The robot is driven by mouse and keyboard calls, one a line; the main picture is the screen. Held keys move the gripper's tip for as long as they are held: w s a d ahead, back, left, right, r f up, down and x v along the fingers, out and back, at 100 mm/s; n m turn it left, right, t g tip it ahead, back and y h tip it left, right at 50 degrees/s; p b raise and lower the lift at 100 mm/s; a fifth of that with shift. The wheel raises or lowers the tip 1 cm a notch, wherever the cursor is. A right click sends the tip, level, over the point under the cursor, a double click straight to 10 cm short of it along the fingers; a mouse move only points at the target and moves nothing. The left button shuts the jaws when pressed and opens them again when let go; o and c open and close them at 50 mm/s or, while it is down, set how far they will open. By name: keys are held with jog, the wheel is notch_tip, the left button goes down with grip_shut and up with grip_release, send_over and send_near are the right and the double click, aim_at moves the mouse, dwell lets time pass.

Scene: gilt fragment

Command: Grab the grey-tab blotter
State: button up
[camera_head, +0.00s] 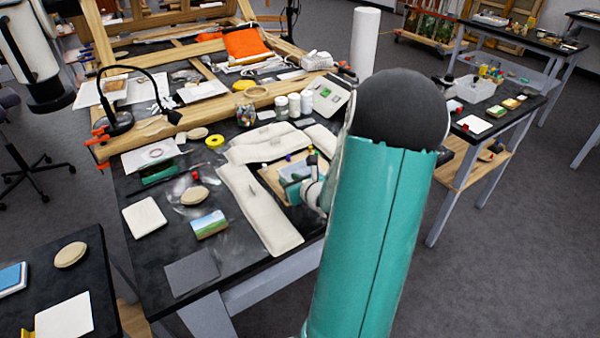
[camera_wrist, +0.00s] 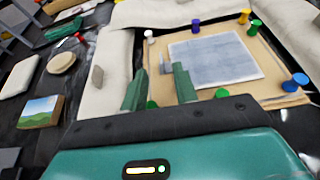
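In the wrist view, a pale grey-white sheet, seemingly the blotter (camera_wrist: 215,60), lies flat on a tan board (camera_wrist: 265,92). A small grey tab (camera_wrist: 165,64) stands up at its left edge. My gripper (camera_wrist: 160,70) is open, its two green fingers apart. The tab shows between the fingertips, slightly nearer the right one; I cannot tell whether they touch it. No sheet is held. In the head view, the board (camera_head: 270,176) is partly hidden behind my arm.
Several coloured pins, such as a blue one (camera_wrist: 195,26) and another blue one (camera_wrist: 296,81), stand around the sheet. Long pale cushions (camera_head: 258,210) flank the board. A small landscape picture (camera_head: 208,224) and white pad (camera_head: 144,217) lie to the left.

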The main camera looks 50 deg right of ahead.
aim_at(281, 175)
jog(key=x, duration=0.5)
jog(key=shift+d, duration=0.1)
grip_shut()
